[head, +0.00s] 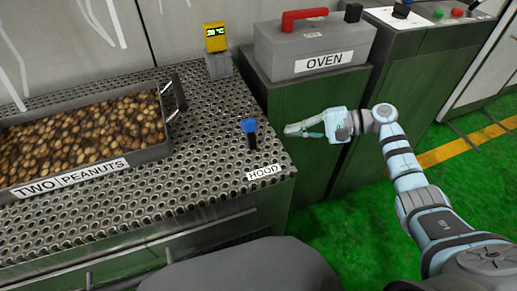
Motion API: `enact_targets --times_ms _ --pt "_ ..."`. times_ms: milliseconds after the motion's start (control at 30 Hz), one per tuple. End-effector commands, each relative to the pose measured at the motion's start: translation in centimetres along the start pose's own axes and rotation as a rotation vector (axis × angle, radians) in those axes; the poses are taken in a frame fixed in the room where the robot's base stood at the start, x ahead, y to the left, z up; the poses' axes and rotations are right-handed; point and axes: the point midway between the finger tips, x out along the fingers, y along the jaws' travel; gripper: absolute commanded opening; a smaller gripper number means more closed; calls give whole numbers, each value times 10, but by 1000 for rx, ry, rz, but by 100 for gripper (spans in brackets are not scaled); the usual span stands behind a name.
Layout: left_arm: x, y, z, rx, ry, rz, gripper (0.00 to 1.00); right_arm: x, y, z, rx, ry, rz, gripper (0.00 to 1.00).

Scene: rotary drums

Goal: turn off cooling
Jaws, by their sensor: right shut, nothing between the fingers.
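No control labelled for cooling can be read in the head view. A blue-topped knob or lever (249,127) on a dark stem stands on the perforated metal table, just behind the HOOD label (263,172). My right gripper (287,129) is shut and empty. In the picture it is just right of the blue-topped control, pointing left, with a gap between them. A yellow display (215,37) reading about 20 °C stands on a grey block at the table's back. My left gripper is not in view.
A tray of nuts (140,157) labelled TWO PEANUTS sits on the perforated table (205,178) at left. A grey OVEN box (310,45) with a red handle (304,18) stands behind my right gripper. A panel with green and red buttons (457,12) is at the back right.

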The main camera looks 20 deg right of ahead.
Motion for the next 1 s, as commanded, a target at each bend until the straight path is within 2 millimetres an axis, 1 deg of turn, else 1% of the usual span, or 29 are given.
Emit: enact_targets --times_ms 33,100,200,300,533,667,833,1000 --pt "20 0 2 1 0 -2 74 -6 -14 12 -29 -72 -33 0" --pt "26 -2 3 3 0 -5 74 -17 -36 34 -56 -158 -62 0" --pt "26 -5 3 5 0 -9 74 -25 -49 50 -75 -215 -75 0" --pt "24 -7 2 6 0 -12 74 -26 -53 52 -75 -221 -77 0" --pt "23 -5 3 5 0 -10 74 -24 -52 52 -74 -219 -77 0" --pt "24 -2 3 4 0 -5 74 -12 -53 55 -74 -219 -77 0" --pt "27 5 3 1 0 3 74 19 -54 62 -75 -221 -78 0" --pt "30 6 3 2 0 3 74 50 -57 69 -74 -220 -79 0"
